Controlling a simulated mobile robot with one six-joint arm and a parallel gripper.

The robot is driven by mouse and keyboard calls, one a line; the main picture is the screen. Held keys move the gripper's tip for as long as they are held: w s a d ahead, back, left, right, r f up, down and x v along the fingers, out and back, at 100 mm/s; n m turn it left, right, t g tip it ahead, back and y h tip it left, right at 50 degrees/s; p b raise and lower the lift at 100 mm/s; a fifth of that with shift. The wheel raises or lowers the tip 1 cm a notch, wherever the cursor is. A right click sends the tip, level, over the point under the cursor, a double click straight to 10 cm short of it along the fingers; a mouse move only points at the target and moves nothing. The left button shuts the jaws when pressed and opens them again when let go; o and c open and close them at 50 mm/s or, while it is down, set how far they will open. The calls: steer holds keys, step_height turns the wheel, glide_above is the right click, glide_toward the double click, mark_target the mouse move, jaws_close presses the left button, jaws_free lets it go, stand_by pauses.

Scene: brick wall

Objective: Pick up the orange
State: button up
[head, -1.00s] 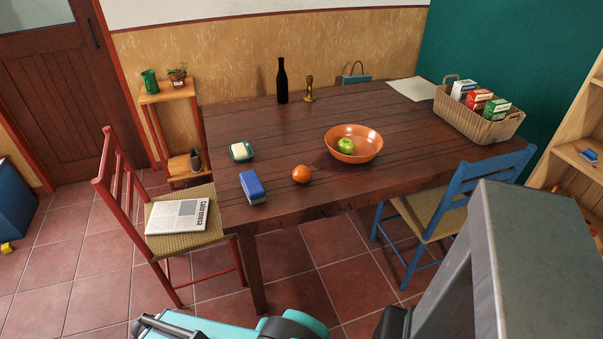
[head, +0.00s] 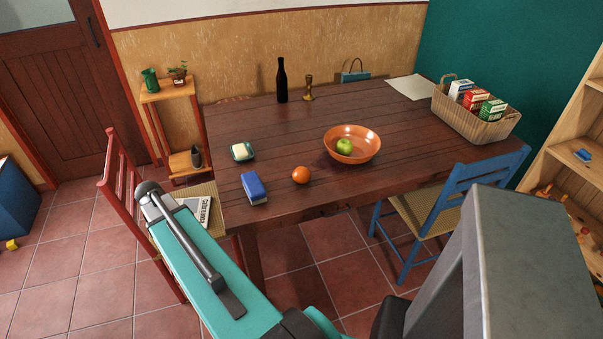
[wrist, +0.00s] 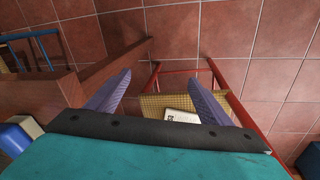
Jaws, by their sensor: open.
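The orange (head: 301,175) sits on the dark wooden table (head: 225,125), near its front edge. It is between the blue sponge-like block and the orange bowl. My gripper (wrist: 158,76) is open and empty in the wrist view, with its two purple fingers spread apart. Between and beyond the fingers are the red chair's woven seat and the tiled floor. The orange does not show in the wrist view. In the head view my teal arm reaches up at lower left, in front of the chair, apart from the orange; the fingers cannot be made out there.
The bowl (head: 368,153) holds a green apple (head: 344,146). The blue block (head: 254,188) and a butter dish (head: 242,152) stand left of the orange. A bottle (head: 282,82), a candlestick (head: 308,90) and a basket (head: 470,122) are farther back. A red chair (head: 122,178) and blue chair (head: 452,190) flank the table.

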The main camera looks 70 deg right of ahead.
mark_target(298, 169)
steer(key=s+d+r+m, duration=0.2)
steer(key=d+r, duration=0.2)
steer(key=d, duration=0.2)
steer(key=s+d+r+m, duration=0.2)
steer(key=d+r, duration=0.1)
steer(key=d, duration=0.2)
steer(key=s+d+r+m+h, duration=0.1)
steer(key=s+d+r+m, duration=0.1)
steer(key=d+r, duration=0.2)
steer(key=shift+s+d+r+m+p, duration=0.15)
steer(key=shift+d+m, duration=0.05)
steer(key=shift+d, duration=0.45)
steer(key=shift+s+d+r+m+p, duration=0.15)
steer(key=shift+d+m, duration=0.05)
steer(key=shift+d, duration=0.45)
steer(key=s+d+r+m, duration=0.1)
steer(key=s+d, duration=0.2)
steer(key=s+d+r+m+g, duration=0.1)
steer(key=s+d+r+m, duration=0.1)
steer(key=d, duration=0.1)
steer(key=s+d+r+m, duration=0.1)
steer(key=s+d+r, duration=0.1)
steer(key=s+d, duration=0.1)
steer(key=shift+s+m, duration=0.3)
steer(key=s+d+r+m+g, duration=0.1)
steer(key=s+d+r+m, duration=0.2)
steer(key=s, duration=0.5)
steer(key=shift+d+r+m, duration=0.4)
steer(key=shift+d+r, duration=0.2)
steer(key=shift+d, duration=0.55)
